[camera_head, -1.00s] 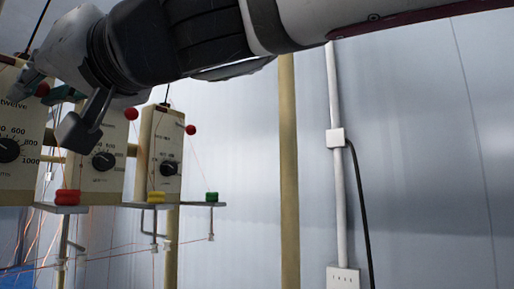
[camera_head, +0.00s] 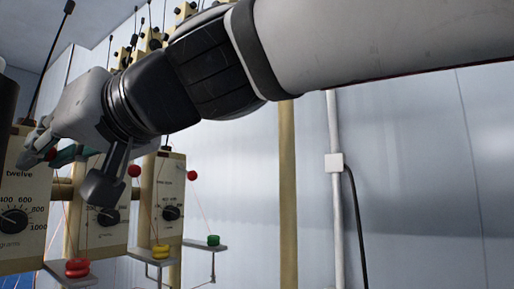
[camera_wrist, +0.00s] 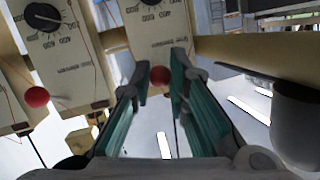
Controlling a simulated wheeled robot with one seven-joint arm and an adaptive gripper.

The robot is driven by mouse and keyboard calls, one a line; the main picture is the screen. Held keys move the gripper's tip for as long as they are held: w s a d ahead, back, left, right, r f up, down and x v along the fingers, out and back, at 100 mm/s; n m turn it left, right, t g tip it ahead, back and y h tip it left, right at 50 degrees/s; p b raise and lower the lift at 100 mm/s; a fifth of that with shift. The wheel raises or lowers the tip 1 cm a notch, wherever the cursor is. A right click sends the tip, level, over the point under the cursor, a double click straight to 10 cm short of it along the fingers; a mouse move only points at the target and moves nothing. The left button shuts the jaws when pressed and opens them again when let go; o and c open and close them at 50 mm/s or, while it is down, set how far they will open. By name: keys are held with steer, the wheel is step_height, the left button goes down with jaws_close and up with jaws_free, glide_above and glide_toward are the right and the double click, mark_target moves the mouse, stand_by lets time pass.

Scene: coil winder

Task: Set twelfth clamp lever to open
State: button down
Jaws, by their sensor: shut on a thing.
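The panel (camera_head: 24,192) labelled "twelve" is at the left edge of the head view, with a black dial. The red ball of its clamp lever (camera_head: 50,154) shows just right of and above the label. My gripper (camera_head: 45,153) is at this ball, partly hidden by its own wrist. In the wrist view the red ball (camera_wrist: 160,76) sits between the two green-lined fingertips of my gripper (camera_wrist: 160,82), which are shut on it. The pale panel (camera_wrist: 162,42) lies behind the ball. The lever's shaft is mostly hidden, so its angle is unclear.
Neighbouring panels (camera_head: 167,190) with dials and red lever balls (camera_head: 192,175) stand to the right. Small shelves carry red (camera_head: 77,267), yellow (camera_head: 160,251) and green (camera_head: 213,240) stacked pieces. Thin wires run down the panels. A wall with a conduit (camera_head: 335,200) is further right.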

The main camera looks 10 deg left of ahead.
steer(key=r+h+p, duration=0.1)
steer(key=h+p, duration=0.1)
steer(key=p, duration=0.4)
steer(key=r+g+h+p, duration=0.1)
steer(key=h+p, duration=0.1)
steer(key=p, duration=0.4)
steer(key=r+g+h+p, duration=0.1)
steer(key=r+p, duration=0.1)
steer(key=p, duration=0.5)
steer(key=shift+s+a+m+h, duration=0.1)
steer(key=shift+a+m+h, duration=0.15)
steer(key=shift+m+h, duration=0.15)
steer(key=shift+a+g+h+p, duration=0.1)
steer(key=shift+g+h+p, duration=0.3)
steer(key=shift+p, duration=0.65)
steer(key=shift+w+p, duration=0.25)
steer(key=shift+p, duration=0.15)
steer(key=c, duration=1.5)
jaws_free()
steer(key=shift+r, duration=0.1)
steer(key=v, duration=1.1)
steer(key=shift+d+r, duration=0.2)
steer(key=shift+r, duration=0.2)
